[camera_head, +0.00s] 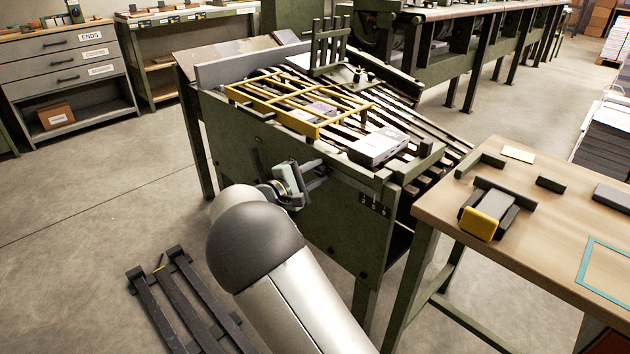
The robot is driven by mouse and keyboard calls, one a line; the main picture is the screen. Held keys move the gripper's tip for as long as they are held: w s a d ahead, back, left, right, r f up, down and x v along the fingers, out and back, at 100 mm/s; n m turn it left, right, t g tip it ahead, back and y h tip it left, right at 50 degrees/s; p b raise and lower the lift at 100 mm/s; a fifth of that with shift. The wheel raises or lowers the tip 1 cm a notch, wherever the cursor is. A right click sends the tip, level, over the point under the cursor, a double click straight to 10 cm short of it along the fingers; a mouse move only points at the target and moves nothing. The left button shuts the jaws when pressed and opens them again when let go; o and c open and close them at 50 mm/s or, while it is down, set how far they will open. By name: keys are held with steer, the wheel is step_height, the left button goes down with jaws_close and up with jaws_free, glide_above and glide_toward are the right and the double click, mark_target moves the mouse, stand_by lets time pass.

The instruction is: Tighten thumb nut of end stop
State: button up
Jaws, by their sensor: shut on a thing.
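My gripper (318,168) is at the near side panel of the green gathering machine (300,200), just below its top edge. It is shut on a small part there, which appears to be the thumb nut; the fingers and wrist hide most of it. I cannot make out the nut's shape or how far it is turned. The end stop is not clearly distinguishable from here. A dark upright bracket with bars (331,45) stands at the far end of the machine's bed, apart from my gripper.
A yellow lattice frame (318,131) and a grey block (379,145) lie on the slatted bed. A wooden-topped table (540,240) with a yellow-ended fixture (478,224) stands at right. A dark slatted rack (175,310) is on the floor at left. Open floor lies left.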

steer(key=shift+f+m+b, duration=0.1)
steer(key=shift+m+b, duration=0.3)
steer(key=shift+m, duration=0.1)
steer(key=o, duration=1)
steer(key=shift+c, duration=0.2)
steer(key=p+v, duration=0.4)
steer(key=v, duration=1.3)
steer(key=shift+s+a, duration=0.2)
steer(key=shift+s, duration=0.05)
